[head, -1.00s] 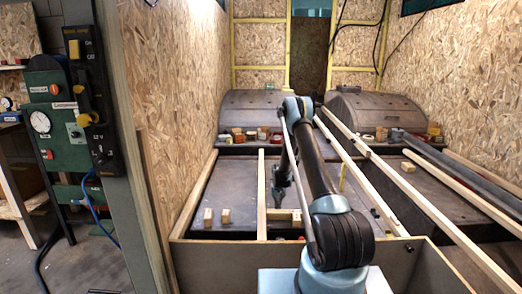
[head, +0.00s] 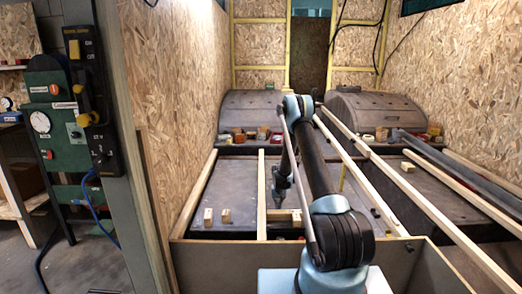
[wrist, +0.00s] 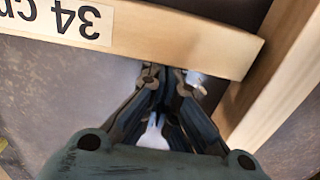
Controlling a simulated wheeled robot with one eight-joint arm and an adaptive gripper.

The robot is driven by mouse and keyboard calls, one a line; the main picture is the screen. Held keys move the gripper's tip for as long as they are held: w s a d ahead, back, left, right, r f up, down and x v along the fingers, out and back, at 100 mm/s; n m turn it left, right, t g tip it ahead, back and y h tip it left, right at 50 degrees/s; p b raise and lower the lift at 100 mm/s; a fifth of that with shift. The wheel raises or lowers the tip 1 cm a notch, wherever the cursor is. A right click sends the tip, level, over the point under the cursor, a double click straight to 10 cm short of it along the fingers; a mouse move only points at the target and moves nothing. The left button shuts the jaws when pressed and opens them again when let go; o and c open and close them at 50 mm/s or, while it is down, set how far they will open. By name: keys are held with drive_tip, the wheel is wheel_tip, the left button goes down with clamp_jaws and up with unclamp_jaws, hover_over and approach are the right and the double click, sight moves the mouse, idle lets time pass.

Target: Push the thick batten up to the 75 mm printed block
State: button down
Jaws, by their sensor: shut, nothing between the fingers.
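A pale batten (head: 262,195) runs lengthwise over the grey floor. A short crosswise batten (head: 285,215) lies at its near right; in the wrist view this seems to be the labelled batten (wrist: 180,35), reading "34 c…" upside down. Its end is close to another batten (wrist: 270,85); touching cannot be told. I cannot tell for sure which is the thick batten. Two small printed blocks (head: 208,215) (head: 226,215) stand left of the lengthwise batten; their marks are too small to read. My gripper (wrist: 165,73) is shut and empty, fingertips close beside the labelled batten's edge, contact unclear.
Long battens (head: 430,215) slant along the right side. Another batten (head: 196,195) lies along the left wall. A panel (head: 215,255) bounds the near edge. Wheel arches (head: 365,112) and small coloured items stand at the back. Floor between the left battens is mostly clear.

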drive_tip(key=shift+w, duration=0.15)
drive_tip(key=shift+w, duration=0.55)
drive_tip(key=shift+r, duration=0.1)
wheel_tip(320, 180, up, 9)
idle(0.6)
